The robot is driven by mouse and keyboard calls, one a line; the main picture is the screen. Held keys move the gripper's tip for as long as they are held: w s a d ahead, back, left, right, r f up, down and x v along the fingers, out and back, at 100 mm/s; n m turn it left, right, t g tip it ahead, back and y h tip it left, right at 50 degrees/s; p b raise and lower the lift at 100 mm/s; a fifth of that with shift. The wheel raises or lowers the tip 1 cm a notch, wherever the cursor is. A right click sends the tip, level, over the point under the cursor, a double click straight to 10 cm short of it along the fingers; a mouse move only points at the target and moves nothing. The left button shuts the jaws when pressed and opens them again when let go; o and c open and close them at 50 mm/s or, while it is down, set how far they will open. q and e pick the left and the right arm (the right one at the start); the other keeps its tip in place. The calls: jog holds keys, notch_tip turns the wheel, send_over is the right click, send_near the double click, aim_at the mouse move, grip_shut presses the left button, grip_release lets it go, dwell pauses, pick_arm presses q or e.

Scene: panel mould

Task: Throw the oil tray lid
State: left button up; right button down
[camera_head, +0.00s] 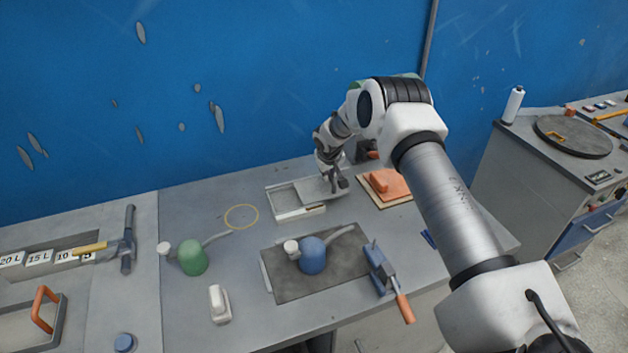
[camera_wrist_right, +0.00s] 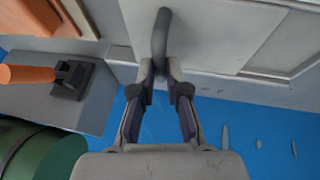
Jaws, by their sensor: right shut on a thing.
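The oil tray lid (camera_head: 316,190) is a flat grey plate over the right part of a shallow white-rimmed tray (camera_head: 290,213), leaving the tray's left part uncovered. My right gripper (camera_head: 333,181) is at the lid's right end. In the right wrist view my right gripper (camera_wrist_right: 160,80) is shut on the lid's dark curved handle (camera_wrist_right: 162,35), and the grey lid (camera_wrist_right: 215,30) fills the top. Whether the lid touches the tray rim is unclear. My left gripper is in neither view.
An orange block on a board (camera_head: 385,187) stands close right of the tray. A blue oil can (camera_head: 312,257) on a dark mat and a blue clamp with an orange handle (camera_head: 383,270) lie in front. A green oil can (camera_head: 192,258) stands left. The blue wall is behind.

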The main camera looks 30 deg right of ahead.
jog(key=d, duration=0.2)
jog(key=s+d+b, duration=0.1)
jog(key=d, duration=0.2)
jog(key=shift+s+d, duration=0.2)
jog(key=shift+d, duration=0.4)
jog(key=c, duration=1.3)
grip_release()
jog(key=shift+d, duration=0.1)
jog(key=shift+o, duration=0.6)
jog(key=shift+d+f, duration=0.1)
jog(key=shift+d, duration=0.1)
